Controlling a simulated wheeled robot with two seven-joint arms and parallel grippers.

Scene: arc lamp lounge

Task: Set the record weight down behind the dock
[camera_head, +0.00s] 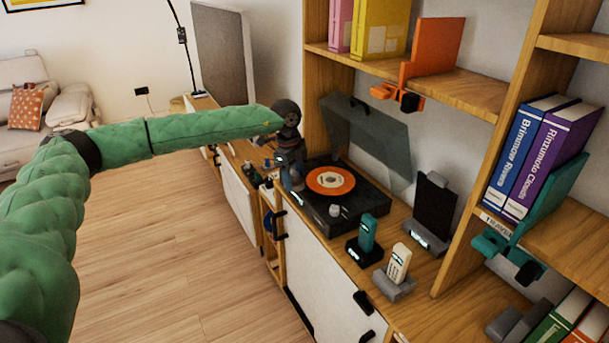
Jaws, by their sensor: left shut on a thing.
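My left gripper (293,183) hangs down from the end of my green left arm, over the left edge of the black turntable. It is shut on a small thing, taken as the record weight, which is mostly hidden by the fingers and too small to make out. A dark upright slab stands in a grey dock (427,238) to the right of the turntable. A teal handset stands in a black dock (364,252), and a white handset in a grey dock (393,285). I cannot tell which is the task's dock. My right gripper is out of view.
Shelves with books (540,155) and orange and teal bookends rise behind and at the right. Small items crowd the cabinet left of the turntable. The wooden floor (170,250) is clear.

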